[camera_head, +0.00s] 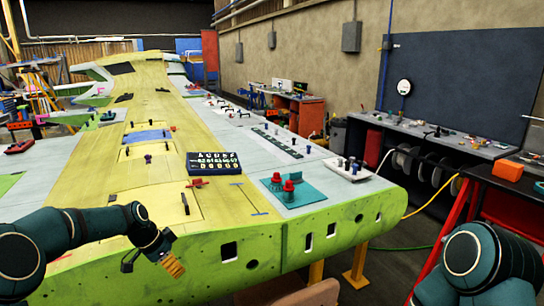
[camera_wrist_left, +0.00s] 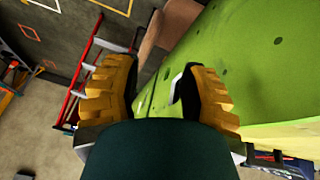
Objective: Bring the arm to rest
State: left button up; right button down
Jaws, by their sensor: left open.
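My left arm comes in from the left in the head view, bent in front of the near end of the wing. My left gripper (camera_head: 173,264) is open and empty, with yellow ribbed fingers, in front of the wing's green near face. In the left wrist view its two fingers (camera_wrist_left: 157,95) stand well apart with nothing between them. The wing (camera_head: 180,190), yellow-green on top, fills the middle of the head view. My right arm shows only as dark links at the lower right. Its gripper is out of view.
On the wing lie a black tray of small parts (camera_head: 213,163) and a teal mat (camera_head: 296,194) with red items. A red-framed bench with an orange box (camera_head: 507,171) stands at the right. A workbench (camera_head: 440,136) lines the wall. A red ladder-like frame (camera_wrist_left: 82,85) shows in the wrist view.

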pick_arm(q)
jog(key=s+d+f+n+b, duration=0.1)
jog(key=s+d+f+n, duration=0.1)
jog(key=s+d+f, duration=0.3)
jog(key=s+d+f+n+b, duration=0.1)
jog(key=s+d+f+n, duration=0.15)
jog(key=f, duration=0.55)
jog(key=s+d+f+n+b, duration=0.1)
jog(key=s+d+f, duration=0.2)
jog(key=d+f, duration=0.25)
jog(key=s+d+f+n+b, duration=0.1)
jog(key=s+f+n, duration=0.1)
jog(key=s, duration=0.4)
jog(key=s+d+f+n+b, duration=0.1)
jog(key=s+d+f+n, duration=0.1)
jog(key=s+f, duration=0.2)
jog(key=s+d+f+n+b, duration=0.1)
jog(key=s+f+n, duration=0.1)
jog(key=s, duration=0.7)
jog(key=shift+s+d+f+y, duration=0.15)
jog(key=shift+d+f+y, duration=0.15)
jog(key=shift+f, duration=0.45)
jog(key=shift+a, duration=0.2)
